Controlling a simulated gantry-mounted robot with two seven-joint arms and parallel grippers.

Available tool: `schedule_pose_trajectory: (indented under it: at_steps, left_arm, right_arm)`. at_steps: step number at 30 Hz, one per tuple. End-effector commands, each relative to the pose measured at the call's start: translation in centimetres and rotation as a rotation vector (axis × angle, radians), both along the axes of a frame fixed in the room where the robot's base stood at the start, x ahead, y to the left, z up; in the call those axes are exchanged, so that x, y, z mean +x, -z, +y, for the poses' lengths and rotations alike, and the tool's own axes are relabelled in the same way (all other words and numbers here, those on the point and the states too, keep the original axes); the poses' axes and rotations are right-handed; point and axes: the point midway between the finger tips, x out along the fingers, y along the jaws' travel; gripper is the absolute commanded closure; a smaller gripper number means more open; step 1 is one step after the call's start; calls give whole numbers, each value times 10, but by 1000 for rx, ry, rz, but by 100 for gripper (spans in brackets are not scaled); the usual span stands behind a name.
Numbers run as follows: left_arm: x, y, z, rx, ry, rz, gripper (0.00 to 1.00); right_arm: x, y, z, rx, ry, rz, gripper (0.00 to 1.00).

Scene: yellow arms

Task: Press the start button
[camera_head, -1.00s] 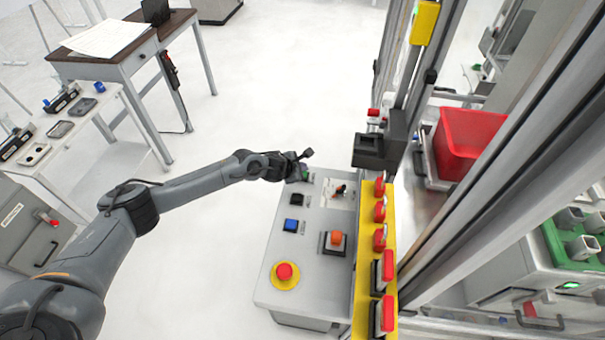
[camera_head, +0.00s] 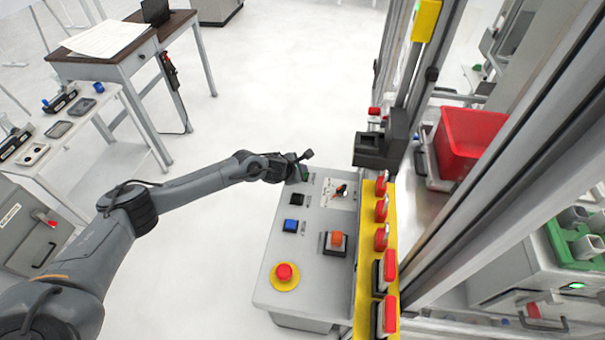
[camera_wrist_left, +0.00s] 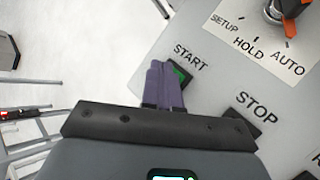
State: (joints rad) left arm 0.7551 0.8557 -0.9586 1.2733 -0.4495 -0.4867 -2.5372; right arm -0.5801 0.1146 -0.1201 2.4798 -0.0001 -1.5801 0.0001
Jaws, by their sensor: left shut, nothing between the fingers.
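The green start button (camera_wrist_left: 181,72) sits on the grey control panel (camera_wrist_left: 165,28) beside the word START in the left wrist view. My left gripper (camera_wrist_left: 166,78) is shut and empty. Its purple fingers lie over the near-left part of the button and hide that part. Whether the fingertips touch it or the button is pressed in, I cannot tell. In the head view my left gripper (camera_head: 298,173) is at the panel's far left corner, with a bit of the green button (camera_head: 306,176) showing beside it. My right gripper is not in view.
The black stop button (camera_wrist_left: 243,121) is close beside the start button.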

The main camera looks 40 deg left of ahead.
Motion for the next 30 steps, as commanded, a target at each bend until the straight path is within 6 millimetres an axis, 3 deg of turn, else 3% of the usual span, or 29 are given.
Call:
schedule_pose_trajectory:
  at_steps: [30]
  left_arm:
    - [0,8,0,0,-1,1,100]
  right_arm:
    - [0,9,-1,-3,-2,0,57]
